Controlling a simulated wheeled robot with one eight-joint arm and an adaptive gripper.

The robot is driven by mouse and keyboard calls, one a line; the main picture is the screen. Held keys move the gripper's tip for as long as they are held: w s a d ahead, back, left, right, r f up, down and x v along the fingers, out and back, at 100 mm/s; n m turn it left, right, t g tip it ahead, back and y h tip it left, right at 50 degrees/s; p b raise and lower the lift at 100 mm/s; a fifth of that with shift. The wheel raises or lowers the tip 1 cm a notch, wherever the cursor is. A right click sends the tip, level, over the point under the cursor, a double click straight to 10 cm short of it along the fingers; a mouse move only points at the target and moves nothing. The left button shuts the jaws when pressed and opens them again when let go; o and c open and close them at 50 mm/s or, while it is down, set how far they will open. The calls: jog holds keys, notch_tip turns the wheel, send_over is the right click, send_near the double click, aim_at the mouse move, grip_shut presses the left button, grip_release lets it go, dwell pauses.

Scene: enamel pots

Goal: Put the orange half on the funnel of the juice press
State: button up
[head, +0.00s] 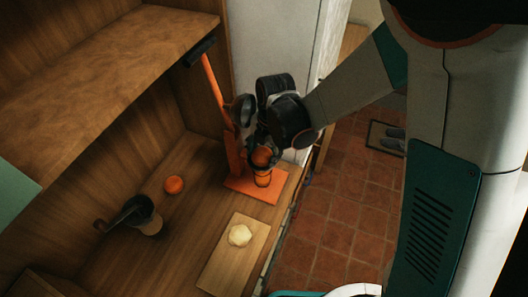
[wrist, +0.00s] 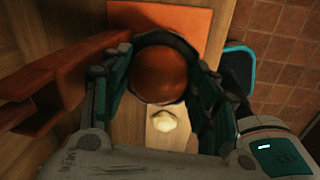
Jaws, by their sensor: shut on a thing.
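The orange half (head: 262,157) is between the fingers of my gripper (head: 258,149), which is shut on it. In the wrist view the orange half (wrist: 160,75) shows its rounded side between the two fingers (wrist: 158,84). The orange juice press (head: 235,152) stands at the counter's right end, its lever raised. Its column (wrist: 62,78) is at the left in the wrist view. The orange half is above the press's base plate (head: 240,184), beside the column. The funnel is mostly hidden by my gripper and the fruit; I cannot tell whether they touch.
A round orange fruit (head: 174,184) lies on the wooden counter. A dark pot (head: 133,210) is at the left. A pale lump (head: 240,235) sits on a cutting board (head: 222,265) in front. A wooden shelf (head: 110,50) overhangs the back; a white panel (head: 280,40) stands behind the press.

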aim_at(268, 154)
jog(key=shift+f, duration=0.15)
jog(key=o, duration=1.1)
jog(key=shift+c, duration=0.2)
notch_tip(268, 154, up, 12)
jog(key=d+p, duration=0.1)
jog(key=p, duration=0.1)
jog(key=shift+s+d, duration=0.15)
jog(key=shift+s, duration=0.3)
